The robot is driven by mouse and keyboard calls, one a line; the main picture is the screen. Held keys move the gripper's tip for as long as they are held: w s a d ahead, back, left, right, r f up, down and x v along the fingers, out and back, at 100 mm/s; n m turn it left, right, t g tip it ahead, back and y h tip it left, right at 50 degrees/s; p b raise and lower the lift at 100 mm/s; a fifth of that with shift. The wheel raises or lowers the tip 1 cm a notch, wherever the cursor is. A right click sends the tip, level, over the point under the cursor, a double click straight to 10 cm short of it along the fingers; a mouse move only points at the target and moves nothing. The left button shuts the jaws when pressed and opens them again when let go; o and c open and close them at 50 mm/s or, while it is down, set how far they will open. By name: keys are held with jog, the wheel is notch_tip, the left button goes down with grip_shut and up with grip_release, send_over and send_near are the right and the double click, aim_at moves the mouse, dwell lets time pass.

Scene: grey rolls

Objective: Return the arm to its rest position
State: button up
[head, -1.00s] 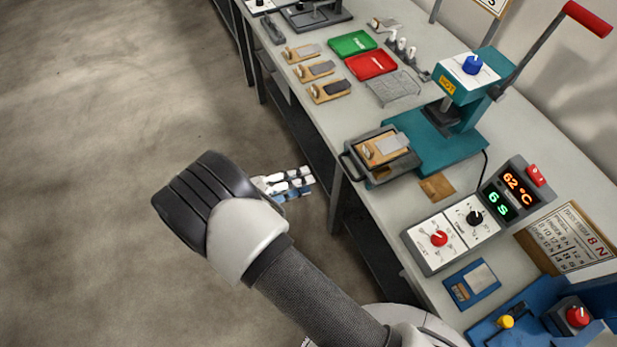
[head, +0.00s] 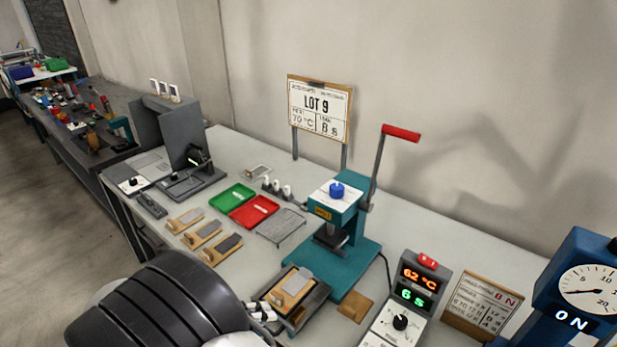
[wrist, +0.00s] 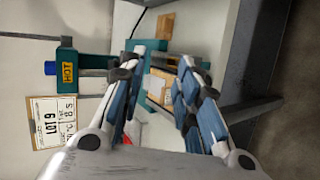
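My arm shows at the bottom left of the head view as a black ribbed cap (head: 160,305) with a white part behind it. My gripper (head: 264,312) shows only in part there, as small white finger pieces beside the press's tray. In the wrist view my gripper (wrist: 163,62) has its two blue-padded fingers apart with nothing held between them. Through the gap I see the tray with a wooden board and light piece (wrist: 157,88) farther off. In the head view this board (head: 293,284) lies in the dark tray (head: 314,300).
The teal press (head: 345,260) stands with its red-tipped lever (head: 400,132) up. The control box (head: 410,305) reads 62 °C and 6 s. Green (head: 232,196) and red (head: 254,211) trays and several small boards lie on the bench. A blue dial machine (head: 580,285) stands right.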

jog(key=d+r+m+g+y, duration=0.2)
jog(key=d+r+g, duration=0.2)
jog(key=d+r, duration=0.4)
jog(key=s+d+r+m+t+y, duration=0.1)
jog(key=s+d+r+m+y, duration=0.1)
jog(key=s+d+r+y, duration=0.2)
jog(key=s+d+r+m+t+y, duration=0.1)
jog(key=s+d+r+m+y, duration=0.2)
jog(key=s+d+r, duration=0.3)
jog(key=s+d+y, duration=0.1)
jog(key=s+d, duration=0.4)
jog(key=d, duration=0.2)
jog(key=shift+s+d+t, duration=0.15)
jog(key=shift+s+t, duration=0.1)
jog(key=shift+t, duration=0.05)
